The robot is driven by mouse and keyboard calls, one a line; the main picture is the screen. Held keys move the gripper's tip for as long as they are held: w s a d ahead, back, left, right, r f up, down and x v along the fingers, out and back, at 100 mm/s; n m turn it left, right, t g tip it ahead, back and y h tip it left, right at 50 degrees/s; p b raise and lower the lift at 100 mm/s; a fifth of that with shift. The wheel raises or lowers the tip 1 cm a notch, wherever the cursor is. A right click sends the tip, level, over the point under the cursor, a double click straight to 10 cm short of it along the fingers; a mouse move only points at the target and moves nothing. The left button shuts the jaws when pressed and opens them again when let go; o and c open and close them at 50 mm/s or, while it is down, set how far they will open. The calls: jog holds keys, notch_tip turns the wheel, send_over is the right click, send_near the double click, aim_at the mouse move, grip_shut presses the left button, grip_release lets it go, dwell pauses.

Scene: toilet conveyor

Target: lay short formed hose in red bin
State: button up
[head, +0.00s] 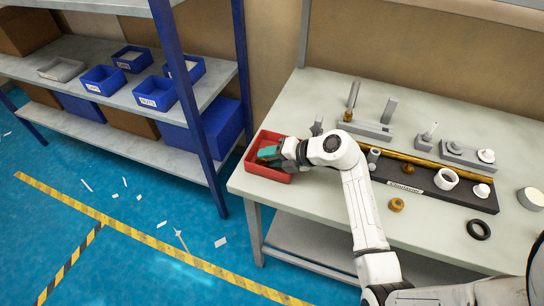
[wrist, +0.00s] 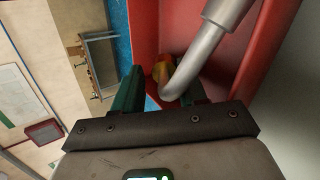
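The red bin (head: 258,165) stands at the left end of the worktable. My gripper (head: 268,153), with teal fingers, reaches into it from the right. In the wrist view the red bin wall (wrist: 180,25) is close around the fingers. A grey bent tube (wrist: 205,58), which looks like the short formed hose, slants down from the upper right, its bend beside the right finger. The fingers (wrist: 162,88) stand apart, with a gap between the left finger and the tube. Whether the tube touches the right finger or the bin floor cannot be told. The hose cannot be made out in the head view.
An orange-yellow piece (wrist: 161,70) is partly hidden behind the tube. A black tray (head: 415,187), white rings, a black ring (head: 479,229) and grey fixtures (head: 378,125) lie right of the bin. A shelf with blue bins (head: 155,93) stands to the left.

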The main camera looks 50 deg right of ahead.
jog(key=o, duration=0.3)
jog(key=shift+s+a+f, duration=0.1)
jog(key=shift+a+f, duration=0.1)
jog(key=shift+f, duration=0.25)
jog(key=v, duration=1.1)
jog(key=shift+d+r, duration=0.3)
jog(key=shift+r, duration=0.05)
jog(key=shift+w, duration=0.2)
